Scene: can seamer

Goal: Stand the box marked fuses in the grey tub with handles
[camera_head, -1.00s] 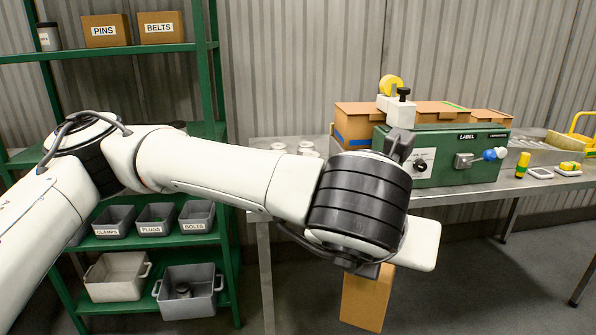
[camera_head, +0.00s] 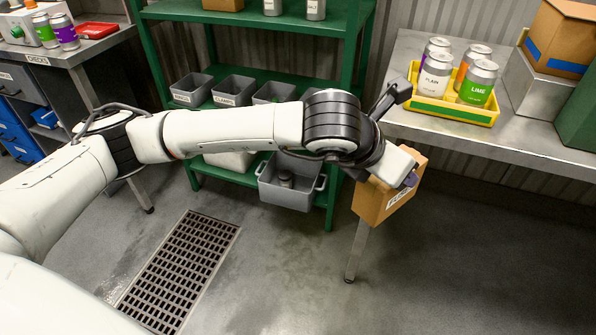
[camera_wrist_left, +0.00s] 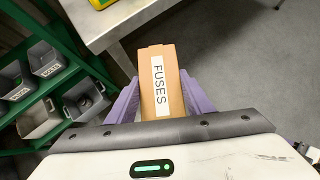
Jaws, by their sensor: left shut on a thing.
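A brown cardboard box with a white FUSES label (camera_wrist_left: 160,75) is held between the purple fingers of my left gripper (camera_wrist_left: 160,100) in the left wrist view. In the head view the box (camera_head: 376,207) hangs tilted in front of the metal table's leg, above the floor. My left gripper (camera_head: 409,180) is shut on it. The grey tub with handles (camera_head: 283,196) is on the bottom shelf of the green rack, to the left of the box and behind it. A dark round object (camera_head: 286,178) is inside the tub. My right gripper is not in view.
Small grey bins (camera_head: 233,90) line the shelf above the tub, and my left forearm crosses in front of the rack. A yellow tray (camera_head: 455,113) with several cans stands on the metal table (camera_head: 530,150). A floor grate (camera_head: 185,265) lies at lower left; the floor is open.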

